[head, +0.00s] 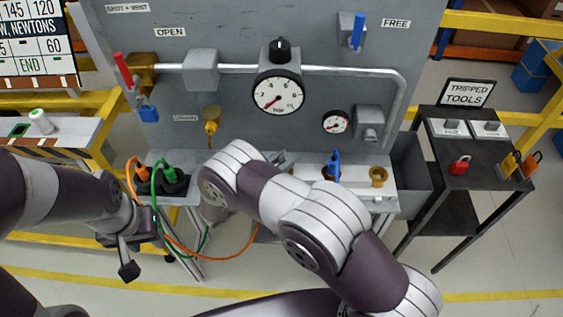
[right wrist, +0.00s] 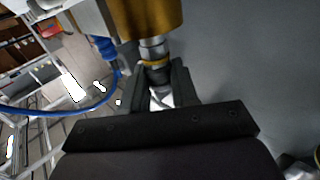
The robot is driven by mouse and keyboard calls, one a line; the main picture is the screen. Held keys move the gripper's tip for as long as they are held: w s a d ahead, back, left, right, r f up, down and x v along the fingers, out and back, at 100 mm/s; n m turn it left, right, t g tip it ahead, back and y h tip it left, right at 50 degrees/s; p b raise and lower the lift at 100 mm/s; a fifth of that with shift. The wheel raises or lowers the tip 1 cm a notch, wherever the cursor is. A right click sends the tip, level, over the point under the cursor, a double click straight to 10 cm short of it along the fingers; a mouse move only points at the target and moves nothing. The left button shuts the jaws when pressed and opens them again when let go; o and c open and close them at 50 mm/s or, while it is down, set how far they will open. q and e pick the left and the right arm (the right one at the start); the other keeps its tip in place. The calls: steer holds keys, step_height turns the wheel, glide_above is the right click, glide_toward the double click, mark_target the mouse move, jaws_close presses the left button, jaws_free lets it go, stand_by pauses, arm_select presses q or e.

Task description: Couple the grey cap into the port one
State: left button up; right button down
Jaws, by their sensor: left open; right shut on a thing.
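In the right wrist view my right gripper (right wrist: 157,80) is shut on a grey metal cap (right wrist: 152,48) with a thin gold ring. A brass cylindrical fitting (right wrist: 150,16) lies directly in line beyond the cap. The two meet in the picture, but I cannot tell whether they touch or how far one is inside the other. I cannot read any port number. In the head view my right arm hides the right gripper and the cap. My left gripper (head: 127,257) is open and empty at the lower left, below the green and orange plugs.
A blue plug (head: 334,165) and a brass port (head: 378,177) are on the panel's shelf; a blue hose (right wrist: 60,112) curves at left in the wrist view. Orange and green cables hang near the left plugs (head: 170,174). A tool cart (head: 470,135) stands right.

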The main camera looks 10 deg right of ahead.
steer(key=shift+n+p, duration=0.3)
steer(key=shift+p, duration=0.3)
steer(key=shift+w+r, duration=0.1)
steer(key=shift+r, duration=0.1)
step_height(320, 180, up, 2)
steer(key=shift+p, duration=0.8)
steer(key=shift+r+p, duration=0.75)
steer(key=shift+r, duration=0.3)
steer(key=shift+w, duration=0.1)
